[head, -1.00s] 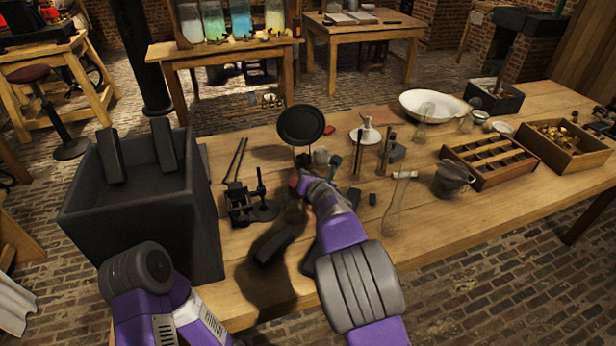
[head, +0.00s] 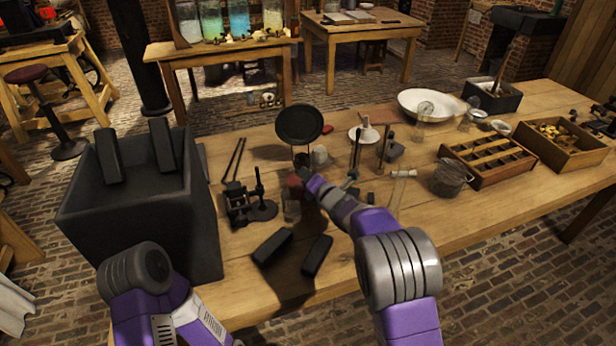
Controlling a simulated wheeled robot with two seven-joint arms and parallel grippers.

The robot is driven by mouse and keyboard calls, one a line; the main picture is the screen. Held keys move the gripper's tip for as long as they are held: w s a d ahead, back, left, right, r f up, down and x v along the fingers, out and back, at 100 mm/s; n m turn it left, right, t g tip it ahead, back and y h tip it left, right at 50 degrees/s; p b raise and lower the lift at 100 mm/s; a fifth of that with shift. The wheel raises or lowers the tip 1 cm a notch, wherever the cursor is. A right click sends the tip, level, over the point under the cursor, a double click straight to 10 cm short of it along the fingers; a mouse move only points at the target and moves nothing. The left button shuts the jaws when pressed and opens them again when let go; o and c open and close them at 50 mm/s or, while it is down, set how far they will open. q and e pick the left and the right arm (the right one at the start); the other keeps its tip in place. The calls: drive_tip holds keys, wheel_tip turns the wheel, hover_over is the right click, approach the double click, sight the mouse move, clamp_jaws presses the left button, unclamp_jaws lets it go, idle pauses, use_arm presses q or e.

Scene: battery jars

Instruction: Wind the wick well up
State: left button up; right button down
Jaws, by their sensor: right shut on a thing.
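A small glass lamp (head: 291,208) with a reddish top stands on the table below a round black disc (head: 299,124). My right gripper (head: 304,176) reaches in from the lower right and is shut at the lamp's reddish top. Its fingertips are small and dark here, and the exact part between them cannot be made out. The wick itself is too small to see. My left arm shows at the bottom left, but its gripper is not in view.
A black stand (head: 262,207) is just left of the lamp. Two black blocks (head: 272,247) (head: 317,256) lie in front. A large dark box (head: 140,230) stands left. A wire-handled pot (head: 450,178), divided tray (head: 488,161) and white bowl (head: 432,104) are at right.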

drive_tip(key=shift+m, duration=0.3)
drive_tip(key=c, duration=1)
unclamp_jaws()
drive_tip(key=shift+p+v, duration=0.6)
drive_tip(key=shift+v, duration=3.2)
